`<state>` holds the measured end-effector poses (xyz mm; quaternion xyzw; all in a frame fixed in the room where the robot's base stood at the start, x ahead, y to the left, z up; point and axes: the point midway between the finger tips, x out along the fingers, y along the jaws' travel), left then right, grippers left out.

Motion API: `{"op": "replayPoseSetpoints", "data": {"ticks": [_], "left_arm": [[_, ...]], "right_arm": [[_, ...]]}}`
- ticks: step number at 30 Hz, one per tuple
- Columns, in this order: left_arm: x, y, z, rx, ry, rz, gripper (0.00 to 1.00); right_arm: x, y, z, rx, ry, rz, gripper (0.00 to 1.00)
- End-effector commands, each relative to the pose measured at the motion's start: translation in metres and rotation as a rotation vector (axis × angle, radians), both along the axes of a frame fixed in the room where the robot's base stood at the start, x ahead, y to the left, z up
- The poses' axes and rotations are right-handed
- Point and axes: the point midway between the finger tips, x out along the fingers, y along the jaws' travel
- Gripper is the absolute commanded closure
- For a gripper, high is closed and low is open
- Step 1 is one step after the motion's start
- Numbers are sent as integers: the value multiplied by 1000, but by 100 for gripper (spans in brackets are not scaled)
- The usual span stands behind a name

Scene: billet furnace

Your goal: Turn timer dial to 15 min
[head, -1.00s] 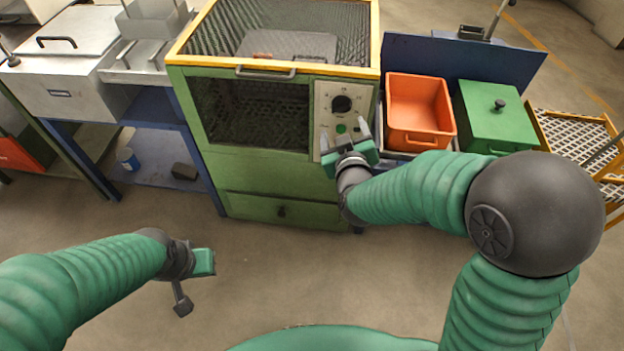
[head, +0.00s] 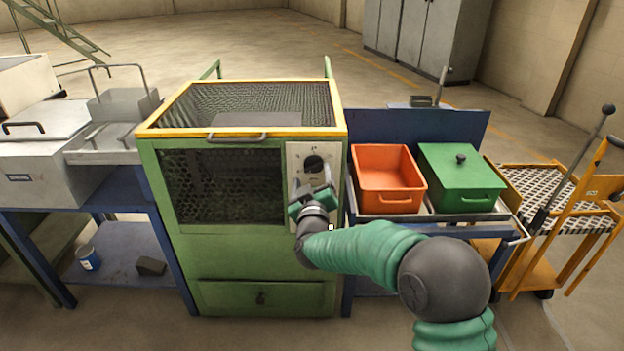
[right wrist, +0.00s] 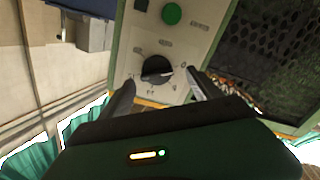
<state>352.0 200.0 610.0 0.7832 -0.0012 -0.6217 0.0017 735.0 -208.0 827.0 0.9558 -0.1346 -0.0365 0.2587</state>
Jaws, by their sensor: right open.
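The timer dial (head: 314,163) is a round black knob on the pale control panel (head: 294,156) at the right of the green furnace's front. My right gripper (head: 312,184) is open in front of the panel, just below the dial in the head view. In the right wrist view the dial (right wrist: 157,67) shows between and just beyond the two fingertips (right wrist: 160,80), one on each side. A pale mark crosses the knob, and the scale around it is too small to read. I cannot tell whether a finger touches it. My left gripper is out of view.
A green button (right wrist: 171,14) is on the same panel. The furnace (head: 240,268) has a mesh door and a top handle (head: 238,137). An orange bin (head: 388,190) and a green lidded box (head: 460,185) stand to its right. A yellow cart (head: 560,230) is further right.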

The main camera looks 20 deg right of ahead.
Motion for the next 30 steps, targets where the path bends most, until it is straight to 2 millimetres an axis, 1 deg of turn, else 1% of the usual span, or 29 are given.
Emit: {"op": "replayPoseSetpoints", "data": {"ticks": [1,3,6,14,28,30], "left_arm": [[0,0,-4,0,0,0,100],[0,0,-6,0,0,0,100],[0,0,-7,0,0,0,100],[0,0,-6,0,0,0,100],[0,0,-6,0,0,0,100],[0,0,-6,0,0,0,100]], "right_arm": [[9,-4,-3,3,-1,-3,27],[18,-6,-2,1,-1,-2,27],[25,-8,0,2,-1,-1,27],[26,-8,1,0,0,0,27],[26,-7,-1,1,2,1,89],[26,-7,-1,1,2,1,90]]}}
